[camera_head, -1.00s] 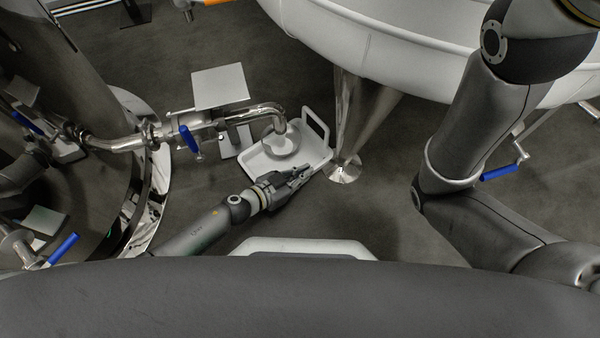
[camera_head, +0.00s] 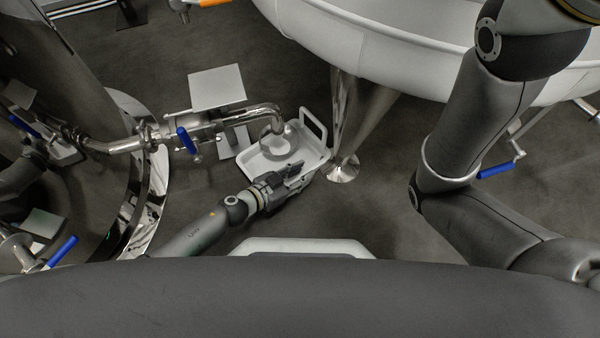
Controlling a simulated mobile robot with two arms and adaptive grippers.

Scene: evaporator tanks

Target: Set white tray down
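The white tray (camera_head: 256,163) is a shallow rectangle with a raised loop handle at its far right corner. It appears level, below the bent steel pipe outlet, with a round pale thing (camera_head: 279,144) in it under the pipe mouth. My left gripper (camera_head: 304,171) comes in from the lower left and overlaps the tray's near edge. Its fingers point right. Whether they grip the tray or are apart from it is unclear, and they hide part of the near rim. My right arm shows at the right, but its gripper is out of view.
The steel pipe (camera_head: 240,117) with a blue-handled valve (camera_head: 187,140) runs from the left tank to above the tray. A conical steel foot (camera_head: 343,169) stands close to the tray's right side. A large white vessel (camera_head: 400,55) overhangs behind. Dark floor (camera_head: 385,215) is clear at the right.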

